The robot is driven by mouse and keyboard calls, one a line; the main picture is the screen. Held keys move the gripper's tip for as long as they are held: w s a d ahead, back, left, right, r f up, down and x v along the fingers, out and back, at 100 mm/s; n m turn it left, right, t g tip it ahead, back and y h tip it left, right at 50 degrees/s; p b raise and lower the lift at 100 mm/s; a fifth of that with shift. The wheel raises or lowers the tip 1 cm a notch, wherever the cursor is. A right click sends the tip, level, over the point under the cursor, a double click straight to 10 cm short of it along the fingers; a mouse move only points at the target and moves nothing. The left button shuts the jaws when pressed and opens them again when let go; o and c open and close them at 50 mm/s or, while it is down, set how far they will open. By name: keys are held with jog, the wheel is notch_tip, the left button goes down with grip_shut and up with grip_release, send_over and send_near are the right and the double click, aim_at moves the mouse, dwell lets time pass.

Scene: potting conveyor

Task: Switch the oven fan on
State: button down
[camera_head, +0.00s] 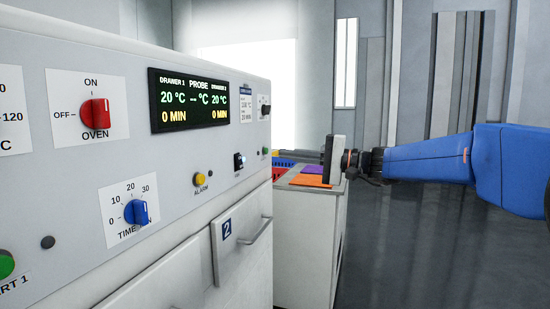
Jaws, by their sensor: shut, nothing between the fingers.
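The oven's control panel (60,205) fills the left side. A small dark rocker switch (239,161) sits low on its right part. The marking under it is too small to read, so I cannot tell whether it is the fan switch. A small dark knob (264,106) is on a white plate near the panel's right end. The red OVEN knob (95,113) is at the left, beside ON and OFF marks. My gripper (331,160) is shut and empty, right of the panel and apart from it. Its fingers are hard to make out.
A display (199,98) reads 20 °C and 0 MIN. A yellow alarm button (200,179) and blue timer knob (137,212) are on the panel. Drawer 2's handle (258,231) sticks out below. A white cabinet (306,289) with coloured trays stands behind. Floor at right is clear.

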jog(key=shift+v, duration=0.9)
jog(key=shift+r, duration=0.2)
jog(key=s+d+f+n+g+h, duration=0.3)
jog(key=s+f+h, duration=0.5)
jog(key=s+f, duration=1.05)
jog(key=s+d+f+n+t+h, duration=0.1)
jog(key=s+d+f+h, duration=0.8)
jog(key=s+d+f, duration=0.8)
jog(key=shift+s+d, duration=0.7)
jog(key=shift+d, duration=0.35)
